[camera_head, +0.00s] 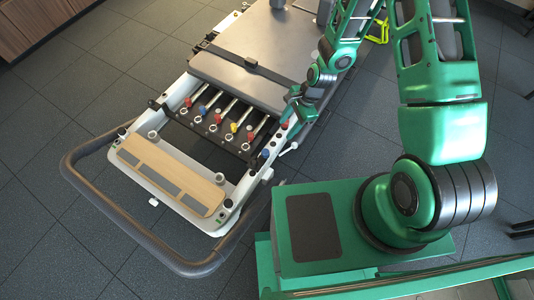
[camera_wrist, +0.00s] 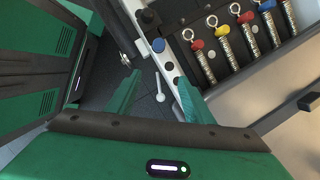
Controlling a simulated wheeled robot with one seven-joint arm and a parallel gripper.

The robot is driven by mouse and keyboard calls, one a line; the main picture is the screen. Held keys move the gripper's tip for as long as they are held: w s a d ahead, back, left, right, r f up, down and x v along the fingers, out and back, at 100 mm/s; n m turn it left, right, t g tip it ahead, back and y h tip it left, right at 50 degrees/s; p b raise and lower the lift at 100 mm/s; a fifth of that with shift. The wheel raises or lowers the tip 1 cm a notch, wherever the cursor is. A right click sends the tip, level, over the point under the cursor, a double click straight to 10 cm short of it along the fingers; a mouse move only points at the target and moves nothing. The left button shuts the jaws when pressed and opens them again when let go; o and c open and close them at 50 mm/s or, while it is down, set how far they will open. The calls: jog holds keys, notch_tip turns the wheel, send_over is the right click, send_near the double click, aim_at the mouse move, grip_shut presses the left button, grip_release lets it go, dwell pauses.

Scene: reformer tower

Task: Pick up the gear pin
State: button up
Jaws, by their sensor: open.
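The gear pin is not certain to pick out. A blue round knob (camera_wrist: 158,45) stands on the white side rail (camera_wrist: 133,10) next to dark holes in the wrist view, and may be its head. In the head view a small blue knob (camera_head: 265,153) also shows at the frame's right corner. My gripper (camera_wrist: 160,85) is open and empty. In the wrist view the knob lies just beyond the gap between its green fingers, apart from both. A white lever (camera_wrist: 186,92) shows by the right fingertip. In the head view my gripper (camera_head: 296,112) is beside the rail.
Springs with red, blue and yellow collars (camera_head: 234,127) lie across the reformer frame. A grey padded carriage (camera_head: 240,65) lies behind them, and a wooden footplate (camera_head: 170,174) with a curved bar (camera_head: 140,239) in front. The tiled floor at left is clear.

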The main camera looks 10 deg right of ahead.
jog(key=m, duration=0.1)
send_near(266, 152)
jog(key=shift+y, duration=0.3)
jog(key=shift+x, duration=4.3)
jog(key=shift+w+d+f, duration=0.1)
jog(key=shift+d, duration=0.15)
jog(key=c, duration=1.2)
